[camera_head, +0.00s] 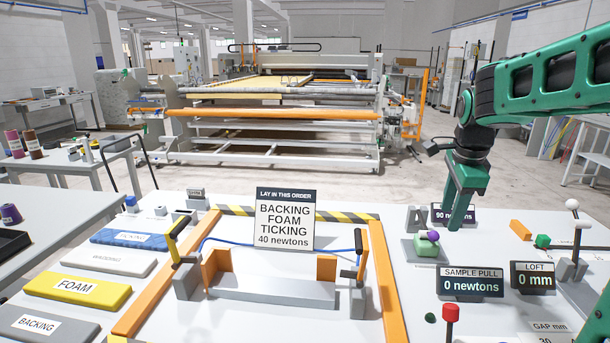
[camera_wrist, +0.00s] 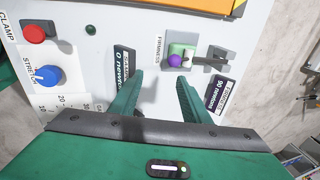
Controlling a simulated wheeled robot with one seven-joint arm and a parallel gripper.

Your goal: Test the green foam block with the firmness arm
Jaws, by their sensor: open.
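A pale green block (camera_head: 427,250) sits on the grey firmness stand at the right of the table. A purple ball knob (camera_head: 433,236) is at its top; I cannot tell whether the arm touches the block. In the wrist view the pale green block (camera_wrist: 178,49) lies under the purple knob (camera_wrist: 174,61), beside a grey bracket (camera_wrist: 216,60) and a FIRMNESS label. The firmness display (camera_head: 449,214) reads 90 newtons, partly hidden by my gripper.
The sample pull display (camera_head: 471,282) reads 0 newtons and the loft display (camera_head: 532,276) 0 mm. A red knob (camera_head: 451,313) stands in front. An orange-railed frame (camera_head: 386,285) lies left.

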